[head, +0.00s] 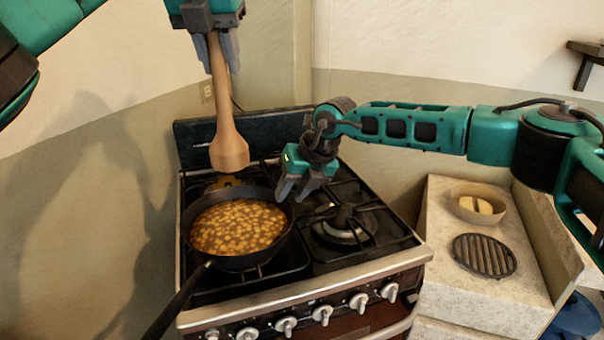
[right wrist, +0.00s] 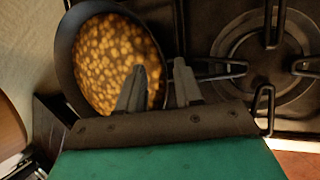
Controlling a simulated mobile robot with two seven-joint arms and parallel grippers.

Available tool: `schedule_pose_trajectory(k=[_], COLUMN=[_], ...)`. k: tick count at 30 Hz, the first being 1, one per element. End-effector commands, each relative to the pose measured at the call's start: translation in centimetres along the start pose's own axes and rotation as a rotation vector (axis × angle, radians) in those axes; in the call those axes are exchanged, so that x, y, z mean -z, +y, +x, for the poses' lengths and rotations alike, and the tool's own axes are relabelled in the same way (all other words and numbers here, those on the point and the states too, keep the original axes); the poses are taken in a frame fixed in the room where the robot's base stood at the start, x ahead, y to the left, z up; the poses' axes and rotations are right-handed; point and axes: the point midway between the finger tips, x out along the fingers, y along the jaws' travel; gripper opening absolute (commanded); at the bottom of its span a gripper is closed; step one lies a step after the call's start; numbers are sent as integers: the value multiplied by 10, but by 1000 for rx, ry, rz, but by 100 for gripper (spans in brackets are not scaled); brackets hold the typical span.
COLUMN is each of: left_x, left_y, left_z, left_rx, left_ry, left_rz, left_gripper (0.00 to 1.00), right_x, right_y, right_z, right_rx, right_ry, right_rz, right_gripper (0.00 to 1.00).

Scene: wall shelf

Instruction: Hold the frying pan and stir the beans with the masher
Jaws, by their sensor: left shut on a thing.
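My left gripper (head: 212,62) is shut on the wooden masher (head: 226,130) and holds it upright, head down, above the stove. The masher's head hangs in the air, clear of the beans. The black frying pan (head: 246,262) sits on the stove's left front burner, with its handle toward the lower left. The beans (head: 238,226) fill it in brown sauce and also show in the right wrist view (right wrist: 115,60). My right gripper (head: 292,190) is at the pan's right rim. In the right wrist view its fingers (right wrist: 158,82) stand apart, with the rim appearing between them; contact is unclear.
The stove (head: 390,262) has burner grates and a row of front knobs. To its right, a pale counter (head: 447,210) holds a bowl (head: 480,192) with something yellow and a round dark rack (head: 484,255). Walls close in behind and left.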

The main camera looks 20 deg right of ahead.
Motion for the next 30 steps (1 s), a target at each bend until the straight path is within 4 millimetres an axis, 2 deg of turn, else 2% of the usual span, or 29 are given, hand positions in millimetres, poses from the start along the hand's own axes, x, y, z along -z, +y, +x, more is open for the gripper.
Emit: schedule_pose_trajectory(k=[3, 9, 20, 30], left_x=[0, 0, 0, 0], left_y=[0, 0, 0, 0], left_z=[-1, -1, -1, -1], left_rx=[0, 0, 0, 0], left_ry=[-1, -2, -2, -2], left_rz=[0, 0, 0, 0], left_gripper=[0, 0, 0, 0], right_x=[0, 0, 0, 0], right_y=[0, 0, 0, 0], right_z=[20, 39, 43, 43], right_rx=[0, -1, -1, -1], right_ry=[1, 0, -1, -1], right_rz=[0, -1, -1, -1], right_gripper=[35, 35, 35, 2])
